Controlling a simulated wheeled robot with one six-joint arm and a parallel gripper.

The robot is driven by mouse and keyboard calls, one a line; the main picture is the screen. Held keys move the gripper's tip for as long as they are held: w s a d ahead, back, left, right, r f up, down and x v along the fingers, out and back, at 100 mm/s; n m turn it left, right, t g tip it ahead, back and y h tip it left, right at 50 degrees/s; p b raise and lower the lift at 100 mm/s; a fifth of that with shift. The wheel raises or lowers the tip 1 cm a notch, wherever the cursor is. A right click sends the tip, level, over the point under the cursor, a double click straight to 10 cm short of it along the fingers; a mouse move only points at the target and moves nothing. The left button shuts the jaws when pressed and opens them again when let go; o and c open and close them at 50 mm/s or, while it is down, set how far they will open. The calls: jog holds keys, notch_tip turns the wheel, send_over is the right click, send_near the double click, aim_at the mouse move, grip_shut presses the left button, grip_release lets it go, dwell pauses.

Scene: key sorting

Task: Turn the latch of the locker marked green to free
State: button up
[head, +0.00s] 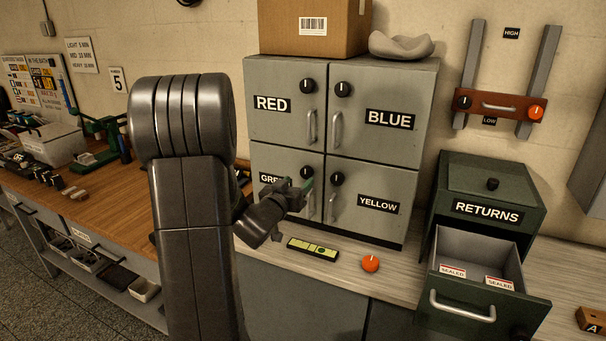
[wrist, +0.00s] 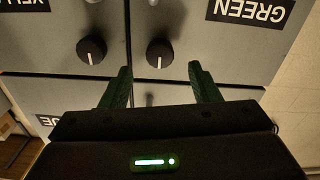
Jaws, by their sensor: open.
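The grey locker marked GREEN (head: 285,161) is the lower left door of the cabinet, and it looks closed. Its label is partly hidden by my gripper (head: 296,186) in the head view. Its latch is a round black knob (head: 306,172), also seen in the upside-down wrist view (wrist: 160,52). There its white mark points down the picture, toward my gripper. My gripper (wrist: 164,72) is open and empty, its green fingers spread with the knob between and just beyond the tips. I see no contact with the knob.
The yellow locker's similar knob (wrist: 91,49) is close beside the left finger in the wrist view. Door handles (head: 334,205) stand out nearby. An orange knob (head: 370,263) and a yellow-green level (head: 313,249) lie on the counter below. The RETURNS drawer (head: 448,283) is open at right.

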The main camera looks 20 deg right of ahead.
aim_at(305, 174)
jog(key=x, duration=0.5)
jog(key=shift+w+d+p, duration=0.2)
jog(key=shift+p, duration=0.15)
jog(key=c, duration=1)
